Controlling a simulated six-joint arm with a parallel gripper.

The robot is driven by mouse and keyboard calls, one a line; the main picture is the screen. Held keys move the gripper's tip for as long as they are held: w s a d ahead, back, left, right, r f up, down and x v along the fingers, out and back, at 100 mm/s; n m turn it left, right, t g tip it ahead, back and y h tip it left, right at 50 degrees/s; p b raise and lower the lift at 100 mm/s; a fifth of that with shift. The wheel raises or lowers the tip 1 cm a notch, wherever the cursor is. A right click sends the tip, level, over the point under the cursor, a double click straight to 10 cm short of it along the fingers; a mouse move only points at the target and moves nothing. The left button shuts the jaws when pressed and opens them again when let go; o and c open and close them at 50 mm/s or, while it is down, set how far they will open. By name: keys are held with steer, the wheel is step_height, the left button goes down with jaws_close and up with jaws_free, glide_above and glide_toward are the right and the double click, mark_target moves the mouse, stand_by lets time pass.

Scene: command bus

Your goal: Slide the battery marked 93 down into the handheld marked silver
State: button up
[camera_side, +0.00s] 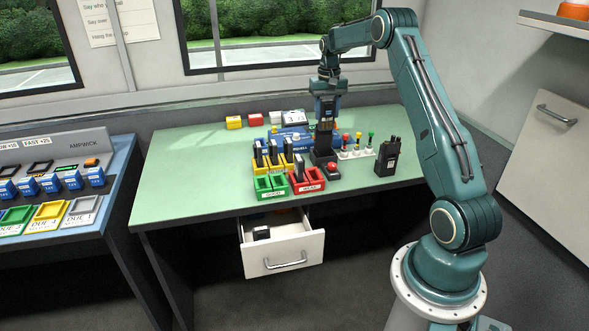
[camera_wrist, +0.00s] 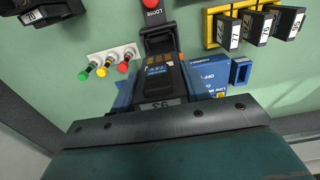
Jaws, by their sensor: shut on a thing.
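My gripper (camera_side: 327,100) is shut on a dark battery (camera_side: 327,124) and holds it upright, contacts down, above a black stand on the table. In the wrist view the battery (camera_wrist: 163,76) shows an upside-down 93 on its end, a blue label and gold contacts. It hides part of the stand behind it. I cannot tell whether battery and stand touch. A black handheld (camera_side: 388,157) stands at the right of the table; it may be the dark thing at the wrist view's top left (camera_wrist: 40,12). I cannot read silver on anything.
The black stand (camera_side: 323,157) has a red button. A yellow rack (camera_side: 288,168) of batteries, green (camera_side: 271,184) and red (camera_side: 308,181) trays and a blue box (camera_side: 293,142) crowd its left. Coloured knobs (camera_side: 357,152) are right. A drawer (camera_side: 284,250) hangs open below. The table's left is clear.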

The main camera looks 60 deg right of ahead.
mark_target(326, 130)
steer(key=shift+f, duration=1)
steer(key=shift+f, duration=0.15)
steer(key=shift+f, duration=2)
steer(key=shift+f, duration=2.1)
stand_by(0.7)
steer(key=o, duration=1.1)
steer(key=shift+o, duration=1.7)
steer(key=shift+f, duration=0.1)
